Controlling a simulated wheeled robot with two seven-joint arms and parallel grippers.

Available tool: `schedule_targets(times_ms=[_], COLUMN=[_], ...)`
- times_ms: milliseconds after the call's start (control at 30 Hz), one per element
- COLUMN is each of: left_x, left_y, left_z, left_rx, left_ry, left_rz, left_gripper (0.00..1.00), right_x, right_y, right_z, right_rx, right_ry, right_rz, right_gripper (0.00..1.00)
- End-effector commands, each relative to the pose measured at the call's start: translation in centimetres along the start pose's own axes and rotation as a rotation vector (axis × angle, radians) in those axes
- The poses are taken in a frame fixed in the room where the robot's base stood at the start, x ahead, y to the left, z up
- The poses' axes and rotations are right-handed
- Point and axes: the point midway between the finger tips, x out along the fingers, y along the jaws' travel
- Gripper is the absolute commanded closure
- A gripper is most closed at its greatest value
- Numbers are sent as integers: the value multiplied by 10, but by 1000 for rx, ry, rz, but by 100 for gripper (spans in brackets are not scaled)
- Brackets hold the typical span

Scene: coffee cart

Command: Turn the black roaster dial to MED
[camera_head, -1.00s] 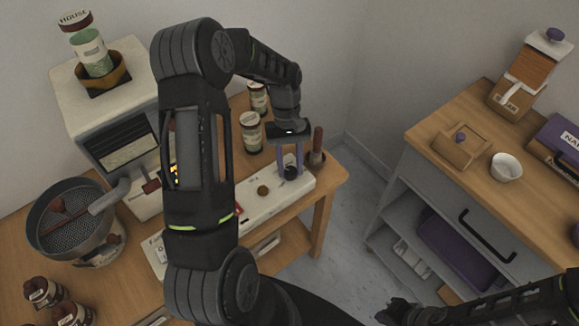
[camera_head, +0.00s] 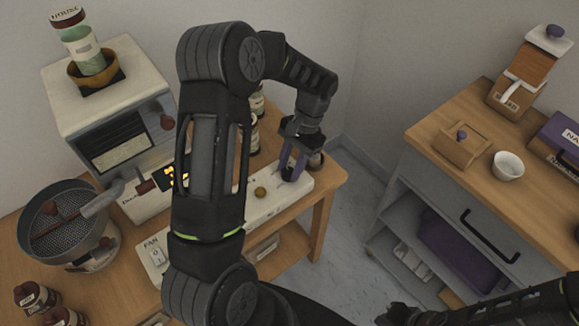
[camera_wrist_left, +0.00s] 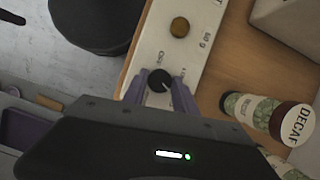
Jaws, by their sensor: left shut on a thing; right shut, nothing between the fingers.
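The black roaster dial (camera_wrist_left: 160,79) sits on the white control panel (camera_head: 262,212), near its right end in the head view. In the left wrist view a pale mark shows on the dial and small labels stand around it. They are too small to read surely, so I cannot tell the setting. My left gripper (camera_head: 293,166) reaches down to the panel, tilted. Its purple fingers are shut on the dial, one on each side, and partly hide it in the head view. My right gripper (camera_head: 400,314) is shut and empty at the bottom edge, away from the panel.
A brass-brown knob (camera_head: 261,192) is beside the dial on the panel. Jars, including a DECAF jar (camera_wrist_left: 278,120), stand close behind the panel. The white roaster (camera_head: 95,100) and a round sieve pan (camera_head: 62,225) are at left. Open floor lies between table and right cabinet (camera_head: 455,135).

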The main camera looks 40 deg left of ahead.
Motion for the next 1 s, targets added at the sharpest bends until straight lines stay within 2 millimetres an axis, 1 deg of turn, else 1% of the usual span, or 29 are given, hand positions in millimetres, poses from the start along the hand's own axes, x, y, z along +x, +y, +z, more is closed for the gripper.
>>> schedule_targets(times_ms=[200, 400, 867, 900, 1000], left_x=[0, 0, 0, 0, 0], left_y=[1, 1, 2, 2, 2], left_z=[0, 0, 0, 0, 0], left_rx=[130, 194, 211, 211, 211], left_ry=[2, 1, 2, 2, 1], left_rz=[-55, -81, -88, -88, -87], left_gripper=[100, 100, 100, 66, 57], right_x=[3, 3, 4, 4, 4], right_y=[1, 1, 1, 1, 1], right_z=[0, 0, 0, 0, 0], right_rx=[0, 0, 0, 0, 0], right_ry=[0, 1, 1, 0, 0], right_rz=[0, 0, 0, 0, 0], right_gripper=[100, 100, 100, 100, 100])
